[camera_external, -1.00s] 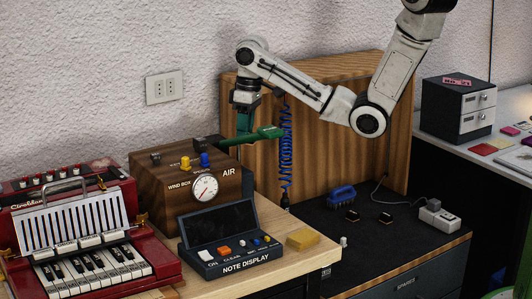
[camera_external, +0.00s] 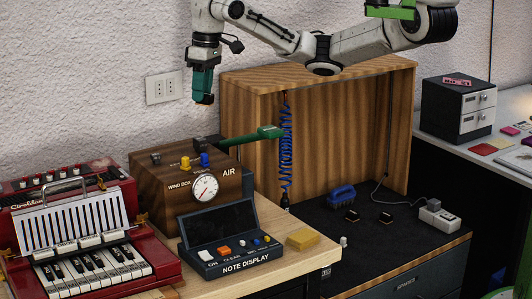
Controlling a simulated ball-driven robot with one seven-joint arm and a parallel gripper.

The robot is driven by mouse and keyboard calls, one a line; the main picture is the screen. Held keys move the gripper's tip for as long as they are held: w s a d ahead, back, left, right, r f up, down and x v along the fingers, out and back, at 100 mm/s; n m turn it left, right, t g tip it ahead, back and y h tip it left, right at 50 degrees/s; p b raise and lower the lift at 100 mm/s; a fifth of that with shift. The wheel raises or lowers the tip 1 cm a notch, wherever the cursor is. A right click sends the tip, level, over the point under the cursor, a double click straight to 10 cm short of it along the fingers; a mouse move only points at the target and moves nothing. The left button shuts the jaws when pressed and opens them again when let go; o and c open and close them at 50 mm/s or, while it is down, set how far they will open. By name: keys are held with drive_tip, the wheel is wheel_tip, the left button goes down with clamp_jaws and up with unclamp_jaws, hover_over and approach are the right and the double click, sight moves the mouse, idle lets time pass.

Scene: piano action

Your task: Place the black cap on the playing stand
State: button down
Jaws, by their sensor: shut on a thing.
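My gripper (camera_external: 203,84), with green fingers, hangs pointing down in front of the wall, above the wooden wind box. It is shut on a small dark piece (camera_external: 204,99) at its fingertips, which looks like the black cap; its shape is mostly hidden by the fingers. The gripper is clear of everything below it. No thing is labelled as the playing stand, and I cannot tell which one it is. The red keyboard instrument (camera_external: 95,262) stands at the lower left, with a slotted white panel upright behind its keys.
The wind box (camera_external: 150,196) carries knobs and a gauge. A green arm (camera_external: 268,132) sticks out right behind it, near a blue coil (camera_external: 286,150) by the wooden panel. A note display (camera_external: 222,240) stands in front. Two small black pieces (camera_external: 352,216) lie on the dark mat.

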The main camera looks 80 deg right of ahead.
drive_tip(key=shift+s+a+f+n+b, duration=0.8)
drive_tip(key=shift+s+a+f+b, duration=0.65)
drive_tip(key=shift+s+f, duration=1.9)
drive_tip(key=w+d+n, duration=0.1)
drive_tip(key=w+d, duration=0.2)
drive_tip(key=d, duration=0.1)
drive_tip(key=w+d+n+b, duration=0.1)
drive_tip(key=w+d, duration=0.2)
drive_tip(key=d, duration=0.1)
drive_tip(key=w+d+f+n+g+b, duration=0.1)
drive_tip(key=w+d, duration=0.3)
drive_tip(key=shift+f+n, duration=0.1)
drive_tip(key=shift+n, duration=0.3)
drive_tip(key=w+d+f+n+b, duration=0.2)
drive_tip(key=d+n, duration=0.3)
drive_tip(key=d, duration=0.9)
drive_tip(key=shift+w+f+h, duration=0.25)
drive_tip(key=shift+w+h, duration=0.15)
drive_tip(key=shift+w, duration=0.2)
wheel_tip(320, 180, down, 18)
drive_tip(key=shift+r+b, duration=0.1)
drive_tip(key=shift+b, duration=0.55)
